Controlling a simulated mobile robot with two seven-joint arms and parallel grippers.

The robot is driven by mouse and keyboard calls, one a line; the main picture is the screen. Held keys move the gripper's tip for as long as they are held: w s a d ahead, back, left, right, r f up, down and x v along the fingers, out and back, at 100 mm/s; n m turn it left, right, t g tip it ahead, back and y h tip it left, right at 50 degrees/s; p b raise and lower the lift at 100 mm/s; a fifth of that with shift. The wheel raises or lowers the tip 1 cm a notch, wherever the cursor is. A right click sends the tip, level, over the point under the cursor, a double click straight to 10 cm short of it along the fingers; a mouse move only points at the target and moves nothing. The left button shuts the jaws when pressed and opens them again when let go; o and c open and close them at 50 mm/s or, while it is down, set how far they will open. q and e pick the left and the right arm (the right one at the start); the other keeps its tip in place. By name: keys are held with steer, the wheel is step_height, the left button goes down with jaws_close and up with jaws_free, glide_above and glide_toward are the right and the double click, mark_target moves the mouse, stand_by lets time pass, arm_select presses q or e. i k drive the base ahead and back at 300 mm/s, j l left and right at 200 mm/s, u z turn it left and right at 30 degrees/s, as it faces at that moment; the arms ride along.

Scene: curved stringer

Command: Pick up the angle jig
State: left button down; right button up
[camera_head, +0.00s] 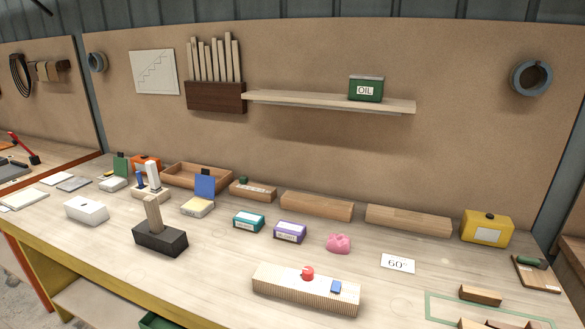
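No thing in view is labelled as the angle jig, and I cannot tell for sure which one it is. A dark block with a slightly tilted wooden piece standing in it (160,236) is at the left front of the workbench. A card marked 60° (397,263) lies at the right. Small wooden pieces (480,295) lie at the lower right by a green outline (432,307); some are cut off by the picture's bottom edge. Neither of my grippers is in view.
A long ribbed block (305,290) with a red and a blue item on it lies at the front. Small boxes (249,221), a pink object (339,243) and a yellow box (486,229) stand behind. A shelf (330,101) overhangs the back. Bare bench lies between the dark and ribbed blocks.

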mark_target(282, 283)
steer(key=i+j, duration=0.1)
steer(key=j, duration=0.55)
steer(key=i+j, duration=0.15)
steer(key=j, duration=0.5)
steer(key=i+j+z, duration=0.1)
steer(key=j, duration=0.5)
steer(key=i+j, duration=0.1)
steer(key=j, duration=0.55)
steer(key=l, duration=0.35)
steer(key=i+l, duration=0.15)
steer(key=l, duration=0.2)
